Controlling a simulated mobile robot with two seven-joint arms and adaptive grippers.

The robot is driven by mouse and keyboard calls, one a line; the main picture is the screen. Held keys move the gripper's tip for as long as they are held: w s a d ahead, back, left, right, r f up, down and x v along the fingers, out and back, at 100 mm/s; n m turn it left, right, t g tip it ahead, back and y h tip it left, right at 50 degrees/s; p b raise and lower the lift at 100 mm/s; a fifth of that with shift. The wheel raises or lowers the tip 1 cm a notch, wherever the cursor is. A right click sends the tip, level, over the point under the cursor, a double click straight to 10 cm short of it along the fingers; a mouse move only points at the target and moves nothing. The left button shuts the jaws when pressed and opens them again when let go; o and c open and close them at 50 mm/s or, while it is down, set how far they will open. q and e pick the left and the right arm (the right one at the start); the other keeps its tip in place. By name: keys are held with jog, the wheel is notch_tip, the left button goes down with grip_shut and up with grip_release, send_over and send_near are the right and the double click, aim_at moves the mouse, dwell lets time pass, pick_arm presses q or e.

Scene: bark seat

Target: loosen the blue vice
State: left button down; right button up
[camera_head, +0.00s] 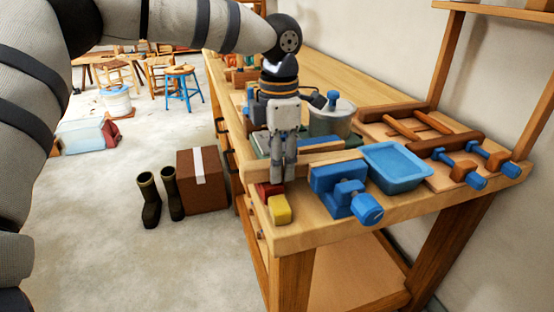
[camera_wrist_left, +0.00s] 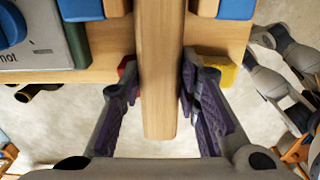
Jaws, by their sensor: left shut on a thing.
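The blue vice (camera_head: 325,179) sits at the near end of the workbench, with its round blue handle (camera_head: 367,208) facing the front. A light wooden board (camera_head: 325,146) lies along the back of the vice's front jaw. The wrist view shows blue jaw parts with wooden liners on both sides of this board (camera_wrist_left: 160,90); whether they touch it is unclear. My left gripper (camera_head: 284,177) points down at the board's free end. Its purple-padded fingers (camera_wrist_left: 160,90) are shut on the board, one on each side. My right gripper does not show clearly in either view.
A blue tray (camera_head: 394,166) stands right of the vice. A yellow block (camera_head: 279,209) and a red block lie near the left fingers. A grey pot (camera_head: 331,118) stands behind. Blue-handled clamps (camera_head: 465,172) lie at right. A box (camera_head: 203,180) and boots stand on the floor.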

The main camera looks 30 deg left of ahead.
pick_arm(q)
jog(key=c, duration=0.8)
grip_release()
jog(key=shift+r+p, duration=0.4)
jog(key=shift+r, duration=1.1)
jog(key=shift+r+p, duration=0.3)
jog(key=shift+r, duration=1.25)
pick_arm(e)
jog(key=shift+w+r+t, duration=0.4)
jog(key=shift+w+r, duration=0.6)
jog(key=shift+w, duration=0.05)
pick_arm(q)
jog(key=shift+f, duration=0.1)
